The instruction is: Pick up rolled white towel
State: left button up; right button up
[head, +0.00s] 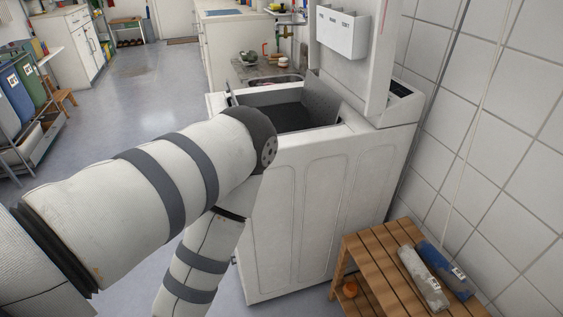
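A white rolled item (423,279), which looks like the rolled white towel, lies on a slatted wooden bench (370,258) at the lower right. A blue roll with a pale label (446,270) lies right beside it. My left arm comes in from the left, bends in front of the washer and runs down out of the picture. Neither my left nor my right gripper is in view.
A white top-loading washer (300,210) with its lid up stands just left of the bench. A tiled wall (480,150) bounds the right. An orange round thing (350,289) sits under the bench top. Open floor (140,90) lies at the upper left.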

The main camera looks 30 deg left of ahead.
aim_at(431, 290)
jog(key=j+z, duration=0.25)
jog(key=z, duration=0.2)
jog(key=k+j+z, duration=0.15)
jog(key=z, duration=0.3)
jog(key=k+j+z, duration=0.15)
jog(key=j+z, duration=0.15)
jog(key=z, duration=0.15)
jog(key=k+j+z, duration=0.15)
jog(key=z, duration=0.3)
